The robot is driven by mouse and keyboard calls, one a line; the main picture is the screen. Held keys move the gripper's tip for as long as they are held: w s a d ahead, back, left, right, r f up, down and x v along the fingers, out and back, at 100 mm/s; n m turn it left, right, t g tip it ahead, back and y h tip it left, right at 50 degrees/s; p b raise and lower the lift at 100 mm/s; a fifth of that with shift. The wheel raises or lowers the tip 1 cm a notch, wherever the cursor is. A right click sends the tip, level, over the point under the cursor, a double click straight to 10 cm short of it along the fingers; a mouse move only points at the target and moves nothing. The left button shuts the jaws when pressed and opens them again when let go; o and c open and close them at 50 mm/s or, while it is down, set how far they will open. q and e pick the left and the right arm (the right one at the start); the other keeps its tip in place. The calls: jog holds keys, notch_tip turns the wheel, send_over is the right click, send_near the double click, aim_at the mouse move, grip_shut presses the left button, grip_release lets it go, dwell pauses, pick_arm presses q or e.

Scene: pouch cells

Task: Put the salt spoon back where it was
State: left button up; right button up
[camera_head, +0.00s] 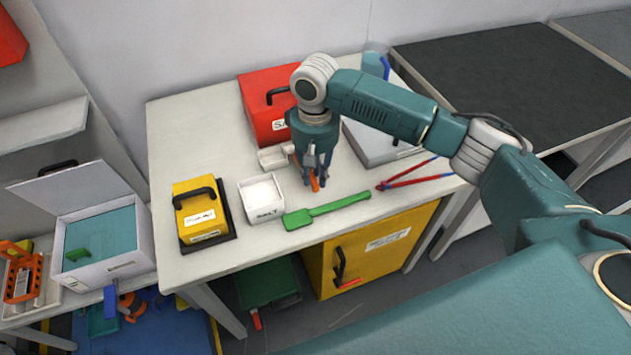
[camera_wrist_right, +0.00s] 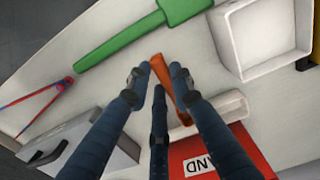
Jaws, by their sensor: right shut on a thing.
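My right gripper (camera_head: 315,177) points down over the white table, behind the green spatula-like tool and to the right of the salt box. It is shut on a narrow orange spoon (camera_head: 314,184), taken to be the salt spoon. In the right wrist view the orange spoon (camera_wrist_right: 163,74) shows between my dark fingers (camera_wrist_right: 160,80), partly hidden by them. I cannot tell whether it touches the table. The open white box marked SALT (camera_head: 265,213) holds white stuff. A small white tray (camera_head: 273,158) lies behind it, by the red box. My left gripper is not in view.
The green tool (camera_head: 325,210) lies along the table's front. Red-and-blue tongs (camera_head: 407,178) lie to the right. A red box (camera_head: 268,103) and grey box (camera_head: 380,148) stand behind. A yellow box (camera_head: 200,212) stands left of the salt. The table's left rear is clear.

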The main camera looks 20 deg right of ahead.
jog(key=shift+f, duration=1.85)
jog(key=o, duration=0.9)
jog(key=shift+f, duration=0.1)
jog(key=shift+r, duration=0.45)
notch_tip(320, 180, up, 11)
jog(key=shift+r+b, duration=0.2)
jog(key=shift+b, duration=0.2)
jog(key=shift+f, duration=0.1)
